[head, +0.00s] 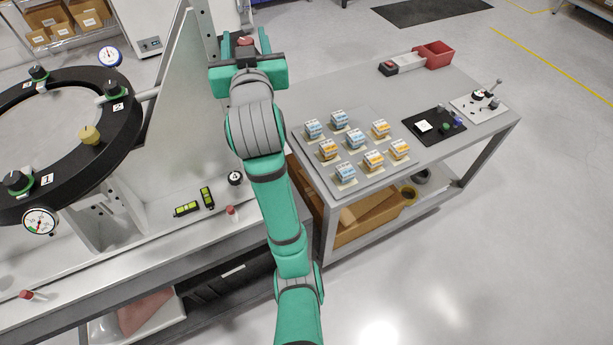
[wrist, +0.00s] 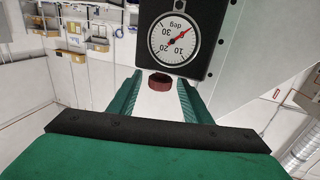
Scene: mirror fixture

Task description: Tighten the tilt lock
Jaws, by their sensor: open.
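A dark red knob (wrist: 160,82), which looks like the tilt lock, sits below a black housing with a round degree dial (wrist: 174,40) in the wrist view. The dial has a red needle and its numbers appear upside down. My gripper (wrist: 158,98) is open, with one green finger on each side of the knob in the picture. Whether the fingers touch it cannot be told. In the head view my gripper (head: 246,62) is beside the upright grey plate (head: 185,110), and a red knob (head: 244,41) shows just beyond it.
A black ring (head: 70,195) with several knobs and dial gauges (head: 40,221) stands at left on the fixture bench. Two green levels (head: 186,209) lie on that bench. Floor at right is clear.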

